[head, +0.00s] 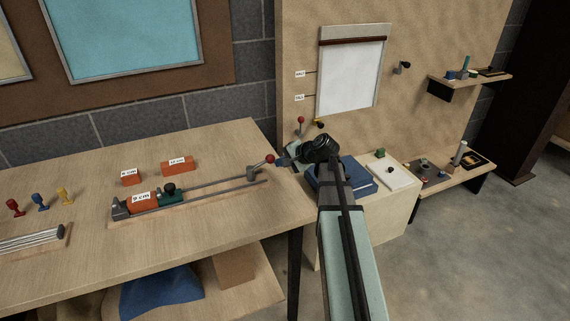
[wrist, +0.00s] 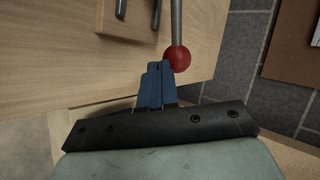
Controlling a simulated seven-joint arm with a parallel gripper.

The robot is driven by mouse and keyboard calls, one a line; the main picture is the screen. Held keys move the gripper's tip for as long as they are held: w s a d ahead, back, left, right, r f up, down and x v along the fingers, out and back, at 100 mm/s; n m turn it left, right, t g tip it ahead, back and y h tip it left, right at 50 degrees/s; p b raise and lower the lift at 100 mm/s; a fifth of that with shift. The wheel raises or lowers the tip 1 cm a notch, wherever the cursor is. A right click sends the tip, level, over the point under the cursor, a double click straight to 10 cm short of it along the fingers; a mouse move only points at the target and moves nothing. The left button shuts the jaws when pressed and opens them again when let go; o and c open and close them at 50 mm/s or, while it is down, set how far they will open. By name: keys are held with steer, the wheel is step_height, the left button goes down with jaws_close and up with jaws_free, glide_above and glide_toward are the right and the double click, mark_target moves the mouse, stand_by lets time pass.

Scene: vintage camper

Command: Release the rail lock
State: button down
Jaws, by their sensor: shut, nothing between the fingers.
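A two-rod rail fixture (head: 225,186) lies on the wooden workbench. At its right end a grey lock lever (head: 257,168) tilts up to the right and ends in a red ball knob (head: 270,158). The lever (wrist: 176,22) and red knob (wrist: 179,58) also show in the wrist view. My gripper (head: 281,160) is just right of the knob in the head view. Its blue fingers (wrist: 157,68) are shut and empty, with the tips right beside the knob; I cannot tell whether they touch it. A green carriage (head: 171,194) with a dark knob sits toward the rail's left end.
An orange block (head: 143,201) labelled 9 cm sits in the rail beside the carriage. Two labelled orange blocks (head: 131,178) (head: 177,166) lie behind the rail. A low cabinet (head: 400,195) with a blue case (head: 358,177) stands right of the bench. Bare bench top lies before the rail.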

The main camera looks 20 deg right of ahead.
steer(key=shift+w, duration=0.1)
stand_by(0.3)
steer(key=shift+w+d+n+g+y, duration=0.2)
steer(key=shift+w+n+g+y, duration=0.2)
steer(key=shift+w+n+y, duration=0.3)
steer(key=w+n, duration=0.1)
steer(key=w+n+g+y, duration=0.2)
steer(key=shift+w+a+n, duration=0.3)
steer(key=shift+w, duration=0.05)
steer(key=shift+w+a+n+g+y, duration=0.25)
steer(key=shift+w+a+n+g, duration=0.05)
steer(key=shift+w+n+g, duration=0.25)
steer(key=shift+w+a+n+g+y, duration=0.25)
steer(key=shift+w+n+g, duration=0.2)
steer(key=shift+n, duration=0.1)
steer(key=shift+a, duration=0.25)
steer(key=shift+w+a, duration=1.3)
steer(key=shift+w, duration=0.1)
steer(key=shift+w+a, duration=0.3)
steer(key=shift+a, duration=0.25)
steer(key=shift+w+a, duration=0.3)
steer(key=shift+a, duration=0.35)
